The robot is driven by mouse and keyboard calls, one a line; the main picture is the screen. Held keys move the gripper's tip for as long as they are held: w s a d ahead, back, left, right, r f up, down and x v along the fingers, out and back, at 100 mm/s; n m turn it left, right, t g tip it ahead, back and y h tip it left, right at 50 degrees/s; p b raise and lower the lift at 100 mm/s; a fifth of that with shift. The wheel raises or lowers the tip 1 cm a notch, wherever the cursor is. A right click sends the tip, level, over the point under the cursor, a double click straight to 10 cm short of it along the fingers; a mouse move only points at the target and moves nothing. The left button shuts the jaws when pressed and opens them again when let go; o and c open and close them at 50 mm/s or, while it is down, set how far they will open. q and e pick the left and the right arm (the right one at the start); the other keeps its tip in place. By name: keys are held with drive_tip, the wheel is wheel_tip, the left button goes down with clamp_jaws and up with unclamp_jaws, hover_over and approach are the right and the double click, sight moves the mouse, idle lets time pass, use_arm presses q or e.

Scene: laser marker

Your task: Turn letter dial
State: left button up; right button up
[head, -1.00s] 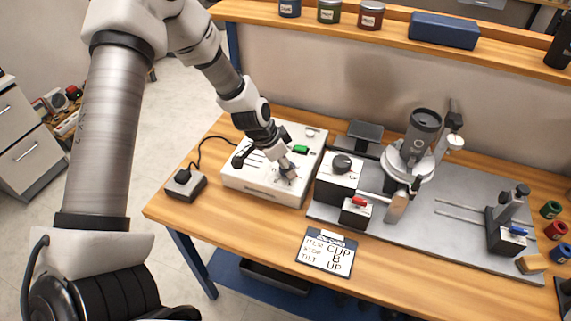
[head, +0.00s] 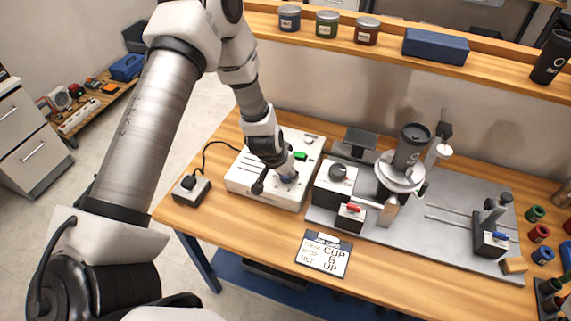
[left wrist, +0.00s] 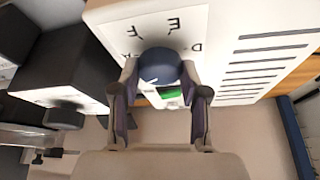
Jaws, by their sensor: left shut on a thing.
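The letter dial (left wrist: 160,68) is a round blue knob with a white mark on its top, in the left wrist view. Printed letters, among them E, F and D, stand around it on a white panel. In the head view the dial (head: 289,180) shows only in part, at the front right of the white control box (head: 262,198). My left gripper (left wrist: 160,78) is shut on the dial, with one finger on each side of it. In the head view my left gripper (head: 284,176) hides most of the dial and its letters. My right gripper is not in view.
A green button (head: 300,156) sits behind the gripper on the box. A job card (head: 324,255) reading "CUP", "B", "UP" lies in front. To the right stand a black-knobbed unit (head: 337,185) and a clamped dark cup (head: 411,147).

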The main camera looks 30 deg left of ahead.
use_arm(q)
drive_tip(key=n+p, duration=0.1)
drive_tip(key=n, duration=0.1)
drive_tip(key=n+y+p, duration=0.1)
drive_tip(key=n+p, duration=0.1)
drive_tip(key=shift+d+r, duration=0.15)
drive_tip(key=shift+w+n+g+y+p, duration=0.1)
drive_tip(key=shift+n+g+y+p, duration=0.2)
drive_tip(key=shift+n+y+p, duration=0.35)
drive_tip(key=shift+n, duration=0.35)
drive_tip(key=o, duration=1.1)
drive_tip(key=shift+f, duration=0.2)
drive_tip(key=shift+o, duration=0.2)
drive_tip(key=v, duration=1.2)
